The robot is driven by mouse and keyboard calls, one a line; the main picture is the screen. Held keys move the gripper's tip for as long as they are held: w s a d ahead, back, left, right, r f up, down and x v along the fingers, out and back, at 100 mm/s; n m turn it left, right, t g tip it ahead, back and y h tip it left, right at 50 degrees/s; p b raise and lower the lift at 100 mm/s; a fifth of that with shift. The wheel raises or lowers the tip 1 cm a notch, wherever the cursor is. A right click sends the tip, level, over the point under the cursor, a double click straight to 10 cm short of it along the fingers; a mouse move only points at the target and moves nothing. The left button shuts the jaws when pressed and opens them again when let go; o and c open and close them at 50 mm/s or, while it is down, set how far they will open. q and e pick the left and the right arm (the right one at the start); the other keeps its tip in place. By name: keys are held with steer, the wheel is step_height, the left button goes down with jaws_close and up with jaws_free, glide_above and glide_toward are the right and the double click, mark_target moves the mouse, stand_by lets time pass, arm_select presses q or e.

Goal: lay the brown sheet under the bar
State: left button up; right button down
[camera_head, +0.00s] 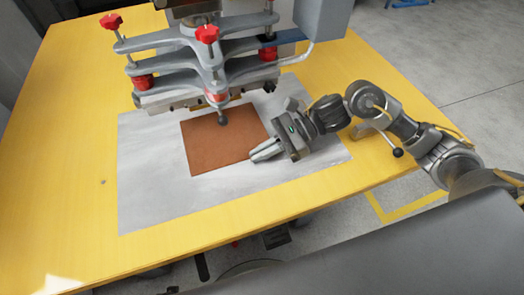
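The brown sheet (215,142) lies flat on the grey plate (160,195) on the yellow table. Its far edge reaches to the front of the bar (205,92), the long crosspiece low on the press; whether any of it lies beneath the bar is hard to tell. My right gripper (256,155) is low over the plate at the sheet's near right corner, its fingers pointing left. The fingers look close together and cover that corner, so whether they pinch the sheet is unclear. My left gripper is out of view.
The press (195,55) with red knobs stands over the far part of the plate. A ball-ended rod (222,118) hangs in front of the bar, above the sheet. A lever with a black ball (398,152) shows beside my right arm. The plate's left and near parts are clear.

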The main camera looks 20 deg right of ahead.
steer(key=shift+b, duration=0.3)
stand_by(0.4)
steer(key=c, duration=1.5)
jaws_free()
steer(key=shift+c, duration=0.2)
steer(key=shift+r, duration=1.55)
steer(key=shift+s, duration=0.1)
steer(key=shift+s+d+r, duration=0.1)
steer(key=shift+s+r, duration=0.1)
steer(key=shift+s, duration=1.1)
steer(key=shift+s+d+r, duration=0.1)
steer(key=shift+s+r, duration=0.1)
steer(key=shift+s, duration=1.15)
steer(key=shift+s+d+r, duration=0.1)
steer(key=shift+s+r, duration=0.1)
steer(key=shift+s, duration=1.1)
